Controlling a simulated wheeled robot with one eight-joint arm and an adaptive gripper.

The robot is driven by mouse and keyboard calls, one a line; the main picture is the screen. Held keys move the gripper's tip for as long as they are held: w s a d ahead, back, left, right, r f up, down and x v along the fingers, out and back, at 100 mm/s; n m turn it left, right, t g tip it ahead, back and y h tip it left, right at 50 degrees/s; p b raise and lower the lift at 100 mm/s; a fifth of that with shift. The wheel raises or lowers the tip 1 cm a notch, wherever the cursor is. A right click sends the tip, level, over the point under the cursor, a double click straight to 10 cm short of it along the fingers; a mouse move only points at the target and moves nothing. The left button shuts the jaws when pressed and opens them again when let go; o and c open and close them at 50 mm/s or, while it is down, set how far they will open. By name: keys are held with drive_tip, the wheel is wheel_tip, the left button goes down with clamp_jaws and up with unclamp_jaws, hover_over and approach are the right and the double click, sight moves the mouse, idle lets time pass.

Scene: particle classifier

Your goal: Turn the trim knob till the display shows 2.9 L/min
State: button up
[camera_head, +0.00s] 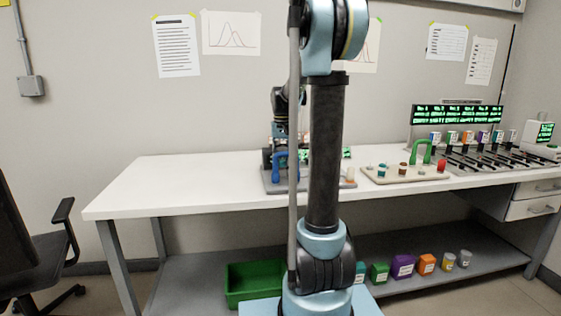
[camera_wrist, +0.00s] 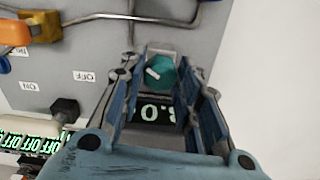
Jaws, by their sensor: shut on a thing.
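The trim knob (camera_wrist: 162,73) is teal with a white pointer mark, in the upper middle of the wrist view. My gripper (camera_wrist: 161,82) has its two blue fingers on either side of the knob and is shut on it. The small dark display (camera_wrist: 155,113) lies just below the knob in this view, between the fingers. Its pale green digits appear upside down and partly covered, so I cannot read the full value. In the head view my arm hides the knob and display.
A grey panel (camera_wrist: 85,55) carries ON and OFF labels, pipes and an orange handle (camera_wrist: 14,32). In the head view, a tray (camera_head: 380,175) with small parts and a green handle stands right on the white bench (camera_head: 185,180). The bench's left part is clear.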

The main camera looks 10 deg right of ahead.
sight(282, 160)
drive_tip(key=o, duration=1.1)
drive_tip(key=shift+c, duration=0.2)
wheel_tip(282, 160, up, 12)
drive_tip(key=shift+f, duration=0.1)
